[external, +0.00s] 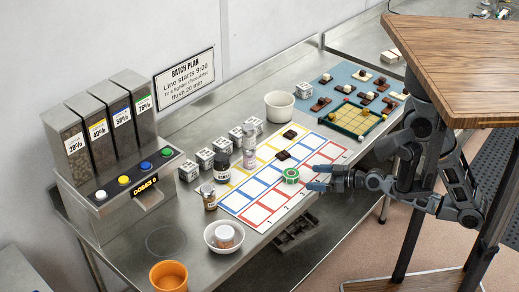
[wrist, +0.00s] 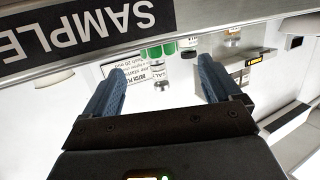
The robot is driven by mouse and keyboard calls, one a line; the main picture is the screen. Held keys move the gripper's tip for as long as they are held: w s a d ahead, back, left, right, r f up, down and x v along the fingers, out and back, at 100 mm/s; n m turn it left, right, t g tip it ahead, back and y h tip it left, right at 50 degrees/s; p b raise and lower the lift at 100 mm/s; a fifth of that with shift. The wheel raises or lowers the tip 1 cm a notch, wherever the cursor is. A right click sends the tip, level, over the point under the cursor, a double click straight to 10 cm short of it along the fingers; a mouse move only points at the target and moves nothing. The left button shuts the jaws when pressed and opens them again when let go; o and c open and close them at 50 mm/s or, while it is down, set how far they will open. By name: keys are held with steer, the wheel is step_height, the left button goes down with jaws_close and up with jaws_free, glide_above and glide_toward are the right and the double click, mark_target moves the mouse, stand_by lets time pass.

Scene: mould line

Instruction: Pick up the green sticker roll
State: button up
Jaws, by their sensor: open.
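The green sticker roll (external: 291,175) lies on the white board with coloured squares (external: 262,214), on the metal bench in the external view. My gripper (external: 316,178) is just right of the roll, low over the board's right edge, with its blue fingers pointing left toward it. A small gap shows between them. In the wrist view, my gripper (wrist: 163,84) is open with nothing between the fingers. A green shape (wrist: 157,51), likely the roll, shows beyond the fingertips, between them and a little left of centre; its outline is partly unclear.
Dark squares (external: 283,155) lie on the board near the roll. Bottles (external: 221,167), white cubes (external: 205,158) and a white cup (external: 280,106) stand behind it. A bowl (external: 224,237) and orange cup (external: 169,276) stand at front left. A wooden tabletop (external: 470,55) overhangs at right.

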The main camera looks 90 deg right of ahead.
mark_target(295, 174)
steer(key=shift+w+d, duration=0.55)
steer(key=shift+w, duration=0.3)
steer(key=shift+p+x, duration=1)
steer(key=shift+x, duration=2.05)
steer(key=shift+f, duration=0.1)
steer(key=shift+c, duration=0.5)
steer(key=c, duration=1)
